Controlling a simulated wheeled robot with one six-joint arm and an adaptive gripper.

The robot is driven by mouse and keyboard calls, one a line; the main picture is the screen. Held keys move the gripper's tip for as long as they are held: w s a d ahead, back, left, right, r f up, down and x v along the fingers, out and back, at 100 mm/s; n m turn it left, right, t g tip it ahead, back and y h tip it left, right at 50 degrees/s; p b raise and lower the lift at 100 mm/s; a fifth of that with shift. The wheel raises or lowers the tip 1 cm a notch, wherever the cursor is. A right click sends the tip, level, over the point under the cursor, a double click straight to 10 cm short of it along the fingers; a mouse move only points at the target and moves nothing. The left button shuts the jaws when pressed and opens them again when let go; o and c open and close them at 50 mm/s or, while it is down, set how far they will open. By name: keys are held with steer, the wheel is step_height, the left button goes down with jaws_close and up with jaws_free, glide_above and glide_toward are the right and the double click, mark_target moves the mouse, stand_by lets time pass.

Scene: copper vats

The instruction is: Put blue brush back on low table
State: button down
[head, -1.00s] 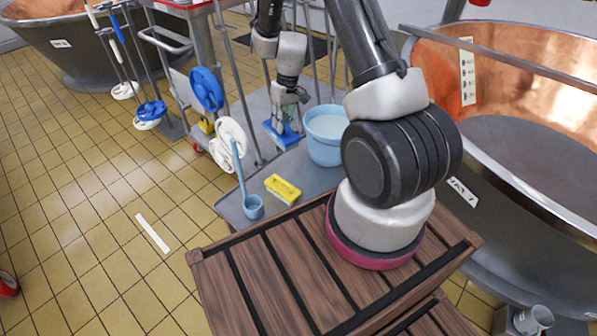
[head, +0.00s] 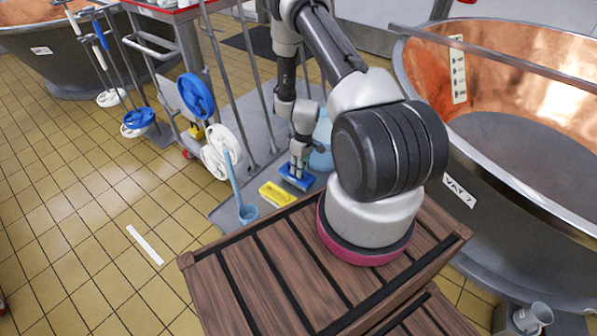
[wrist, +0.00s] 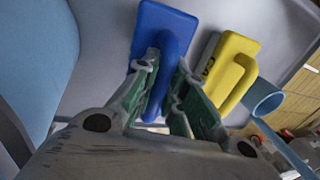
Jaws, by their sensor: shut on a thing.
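The blue brush (head: 297,180) is at the low grey table (head: 226,217), just beyond and right of the yellow brush (head: 278,194) in the head view. My gripper (head: 299,166) points down and is shut on the blue brush's handle. In the wrist view the fingers (wrist: 165,95) close around the handle, and the flat blue block (wrist: 165,25) lies beyond them, beside the yellow brush (wrist: 233,60) with a narrow gap. Whether the blue brush touches the tabletop I cannot tell.
A light-blue bucket (head: 322,150) stands right of my gripper, partly hidden by my arm. A copper vat (head: 480,150) is on the right.

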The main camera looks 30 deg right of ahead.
steer(key=shift+f, duration=0.6)
steer(key=shift+f, duration=0.1)
steer(key=c, duration=1.5)
jaws_free()
